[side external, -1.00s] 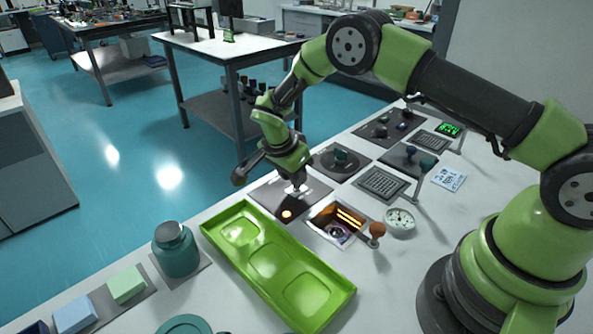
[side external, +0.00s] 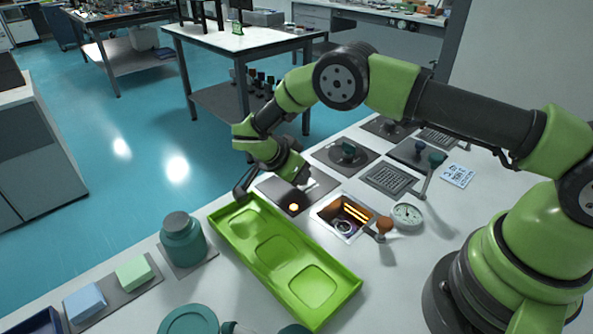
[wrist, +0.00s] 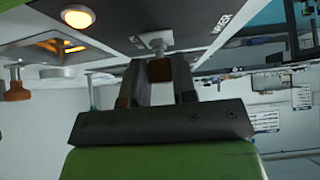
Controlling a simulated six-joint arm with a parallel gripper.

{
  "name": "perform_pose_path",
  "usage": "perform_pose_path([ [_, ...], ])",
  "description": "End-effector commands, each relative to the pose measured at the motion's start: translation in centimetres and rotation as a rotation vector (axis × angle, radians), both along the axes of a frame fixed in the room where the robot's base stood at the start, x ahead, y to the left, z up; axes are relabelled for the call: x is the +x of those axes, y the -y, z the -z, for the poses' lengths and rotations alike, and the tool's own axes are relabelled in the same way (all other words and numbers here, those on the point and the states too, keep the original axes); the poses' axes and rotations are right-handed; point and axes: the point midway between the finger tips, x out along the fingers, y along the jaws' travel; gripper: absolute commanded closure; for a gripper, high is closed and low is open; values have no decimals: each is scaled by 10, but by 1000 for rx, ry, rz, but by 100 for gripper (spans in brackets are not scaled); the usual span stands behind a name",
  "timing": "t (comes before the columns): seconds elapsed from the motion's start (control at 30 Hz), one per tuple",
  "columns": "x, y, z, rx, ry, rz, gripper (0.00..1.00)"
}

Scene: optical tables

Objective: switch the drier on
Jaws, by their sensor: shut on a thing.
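The drier (side external: 343,217) is an open-topped box set in the bench, with glowing orange bars inside. Beside it lies a dark switch plate (side external: 272,192) with a lit orange lamp (side external: 294,207); the lamp also shows in the wrist view (wrist: 77,16). A pale switch lever (wrist: 152,40) stands on the plate, between printed labels too small to read surely. My gripper (wrist: 158,64) is shut on the lever, its fingers on either side. In the side view my gripper (side external: 292,170) is tilted low over the plate and hides the lever.
A green tray (side external: 330,315) lies in front of the plate. A teal jar (side external: 183,240) is at left. More plates and levers stand behind.

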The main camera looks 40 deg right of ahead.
Motion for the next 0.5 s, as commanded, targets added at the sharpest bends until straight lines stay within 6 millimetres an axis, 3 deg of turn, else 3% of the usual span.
perform_pose_path([
  [0.1,0,-1,1,2,-1,-3,98],
  [0.13,0,-1,1,2,-2,-4,72],
  [0.23,0,-1,1,2,-1,-3,49],
  [0.5,0,-1,0,2,0,-2,49],
])
